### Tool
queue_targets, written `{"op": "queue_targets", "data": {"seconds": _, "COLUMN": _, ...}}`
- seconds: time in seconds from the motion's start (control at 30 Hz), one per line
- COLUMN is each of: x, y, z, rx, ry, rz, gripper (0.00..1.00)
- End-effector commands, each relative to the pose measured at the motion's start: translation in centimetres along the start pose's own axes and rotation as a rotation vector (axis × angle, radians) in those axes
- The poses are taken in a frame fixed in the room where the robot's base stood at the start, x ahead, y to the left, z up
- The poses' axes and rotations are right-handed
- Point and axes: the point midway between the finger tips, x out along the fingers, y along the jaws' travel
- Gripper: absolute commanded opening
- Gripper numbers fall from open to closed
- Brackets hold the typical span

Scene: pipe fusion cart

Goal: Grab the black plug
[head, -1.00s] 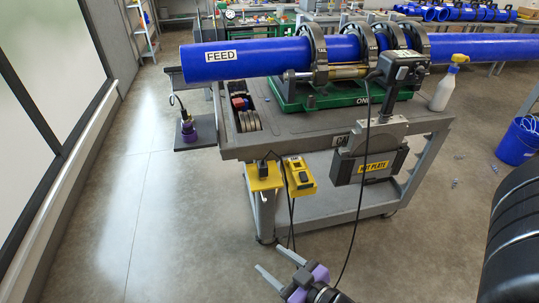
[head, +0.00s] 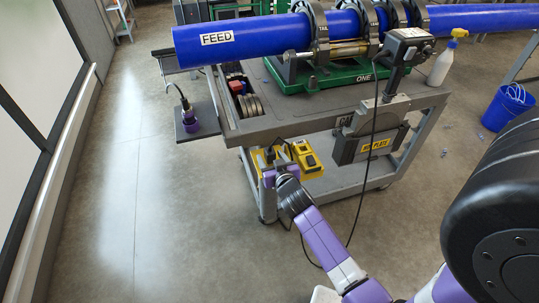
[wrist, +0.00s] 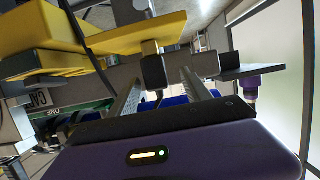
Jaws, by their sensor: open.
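The black plug (head: 270,153) sits at the yellow holder (head: 257,160) on the front of the cart, partly hidden by my gripper. In the wrist view the plug (wrist: 154,70) shows as a dark block against the yellow holder (wrist: 136,36). My gripper (head: 267,168) is at the holder in the head view. In the wrist view its two fingers (wrist: 161,76) are spread, with the plug appearing between their tips. Nothing is visibly held, and I cannot tell whether a finger touches the plug.
A yellow box (head: 305,158) is just right of the holder. A black cable (head: 371,165) hangs near the hot plate (head: 372,146). A side shelf (head: 198,122) with a purple-and-black item (head: 189,120) sticks out left. The floor on the left is clear.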

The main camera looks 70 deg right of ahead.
Motion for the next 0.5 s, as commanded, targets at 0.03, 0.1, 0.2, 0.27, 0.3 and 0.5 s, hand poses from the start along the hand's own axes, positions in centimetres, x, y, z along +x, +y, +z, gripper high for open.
{"op": "queue_targets", "data": {"seconds": 0.03, "x": 0.6, "y": -0.1, "z": -0.2, "rx": 0.002, "ry": 0.001, "rz": -0.001, "gripper": 0.57}}
{"op": "queue_targets", "data": {"seconds": 0.1, "x": 1.1, "y": -0.1, "z": -0.2, "rx": 0.002, "ry": 0.001, "rz": -0.002, "gripper": 0.57}}
{"op": "queue_targets", "data": {"seconds": 0.2, "x": 1.8, "y": 0.1, "z": -0.2, "rx": 0.001, "ry": 0.0, "rz": -0.002, "gripper": 0.57}}
{"op": "queue_targets", "data": {"seconds": 0.27, "x": 2.4, "y": 0.1, "z": -0.3, "rx": 0.002, "ry": 0.001, "rz": -0.002, "gripper": 0.57}}
{"op": "queue_targets", "data": {"seconds": 0.3, "x": 2.9, "y": 0.2, "z": -0.2, "rx": 0.002, "ry": -0.001, "rz": -0.002, "gripper": 0.57}}
{"op": "queue_targets", "data": {"seconds": 0.5, "x": 5.2, "y": 0.5, "z": -0.1, "rx": 0.001, "ry": 0.0, "rz": -0.001, "gripper": 0.57}}
